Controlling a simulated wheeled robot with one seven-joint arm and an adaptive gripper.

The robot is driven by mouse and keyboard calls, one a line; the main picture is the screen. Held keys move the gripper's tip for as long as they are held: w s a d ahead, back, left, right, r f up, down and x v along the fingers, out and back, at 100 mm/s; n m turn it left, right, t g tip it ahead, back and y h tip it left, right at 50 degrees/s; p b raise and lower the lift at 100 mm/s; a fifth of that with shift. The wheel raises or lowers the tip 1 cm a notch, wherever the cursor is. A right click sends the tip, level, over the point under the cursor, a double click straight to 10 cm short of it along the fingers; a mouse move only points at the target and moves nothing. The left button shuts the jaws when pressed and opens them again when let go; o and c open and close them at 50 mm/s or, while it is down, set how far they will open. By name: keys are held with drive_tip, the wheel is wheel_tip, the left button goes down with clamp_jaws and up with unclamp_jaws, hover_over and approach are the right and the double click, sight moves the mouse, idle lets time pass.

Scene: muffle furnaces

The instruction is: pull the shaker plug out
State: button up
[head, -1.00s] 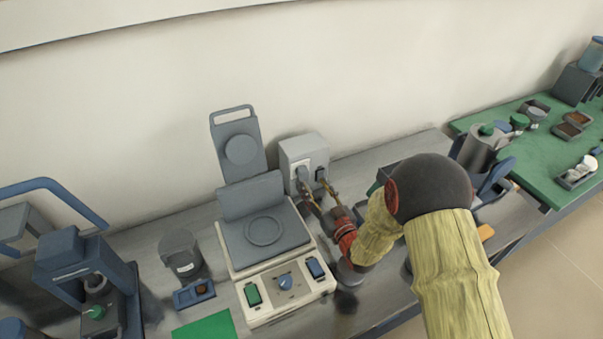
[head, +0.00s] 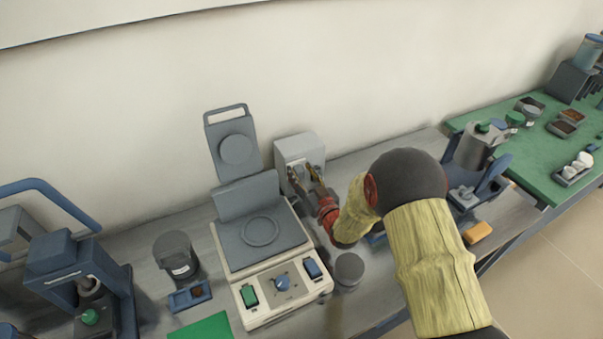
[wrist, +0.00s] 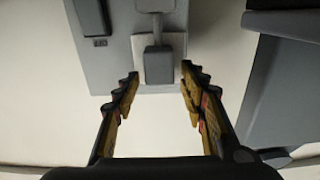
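The grey socket box (head: 300,147) stands on the bench against the wall. In the wrist view its face (wrist: 110,62) carries a pale socket plate with a dark grey plug (wrist: 158,66) seated in it. A second dark plug or switch (wrist: 90,17) sits at the upper left beside a small label. My gripper (wrist: 159,72) is open, with one finger on either side of the grey plug and visible gaps to it. In the head view my gripper (head: 305,178) is at the front of the box and hides most of its face. I cannot tell which plug is the shaker's.
A cream machine with a grey plate and raised lid (head: 262,240) stands just left of my gripper. A dark container (head: 176,255) is further left. A metal vessel (head: 478,148) stands at the right.

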drive_tip(key=c, duration=1)
clamp_jaws()
